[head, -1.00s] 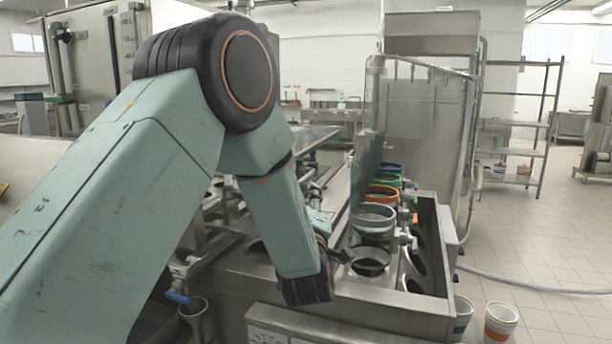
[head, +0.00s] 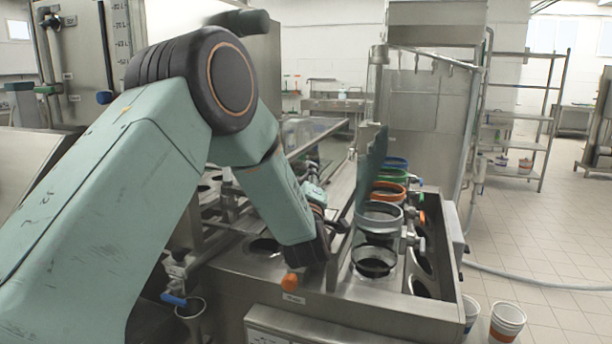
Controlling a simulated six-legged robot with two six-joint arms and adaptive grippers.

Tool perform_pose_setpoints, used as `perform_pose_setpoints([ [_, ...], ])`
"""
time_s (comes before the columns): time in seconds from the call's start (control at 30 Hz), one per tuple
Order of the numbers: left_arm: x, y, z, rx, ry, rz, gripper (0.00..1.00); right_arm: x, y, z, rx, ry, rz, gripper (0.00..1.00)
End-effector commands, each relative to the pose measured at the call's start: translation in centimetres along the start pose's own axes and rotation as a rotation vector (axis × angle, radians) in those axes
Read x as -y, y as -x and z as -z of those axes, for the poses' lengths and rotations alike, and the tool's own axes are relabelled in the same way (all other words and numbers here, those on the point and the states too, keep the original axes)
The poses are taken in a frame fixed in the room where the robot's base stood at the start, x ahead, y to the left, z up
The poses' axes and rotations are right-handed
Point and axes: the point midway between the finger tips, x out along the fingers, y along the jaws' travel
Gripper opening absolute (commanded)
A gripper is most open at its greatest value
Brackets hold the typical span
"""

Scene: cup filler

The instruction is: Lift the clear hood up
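A clear see-through panel (head: 298,132), which looks like the hood, shows partly behind my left arm, beside a slanted metal bar (head: 322,137). Its lower part is hidden. A dark teal, upright sheet (head: 371,168) stands beside the cup row; I cannot tell whether it belongs to the hood. My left gripper (head: 339,226) is past the wrist, low beside the cup row and in front of the clear panel. Its fingers are mostly hidden, so I cannot tell if it is open or touching anything. My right gripper is out of view.
Ring-topped holders in blue, green, orange (head: 387,191) and grey (head: 379,216) line the steel machine. Stacked cups (head: 506,322) stand at the lower right. A wire shelf (head: 520,125) is behind; the tiled floor at right is mostly clear.

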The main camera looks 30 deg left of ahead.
Motion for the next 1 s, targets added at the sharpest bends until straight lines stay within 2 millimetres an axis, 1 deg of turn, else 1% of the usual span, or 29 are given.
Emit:
perform_pose_setpoints([
  [0.1, -0.08, -0.76, 0.03, 0.000, 0.000, -0.002, 0.36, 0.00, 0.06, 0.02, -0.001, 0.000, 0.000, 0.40],
  [0.4, 0.01, -1.11, -0.01, 0.000, -0.001, -0.001, 0.35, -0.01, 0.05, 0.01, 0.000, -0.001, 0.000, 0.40],
  [0.8, 0.00, -1.07, -0.03, 0.001, -0.001, -0.001, 0.01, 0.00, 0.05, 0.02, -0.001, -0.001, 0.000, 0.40],
  [1.0, -0.06, -1.09, 0.01, -0.001, -0.001, -0.002, 0.00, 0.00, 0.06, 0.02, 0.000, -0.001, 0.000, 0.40],
])
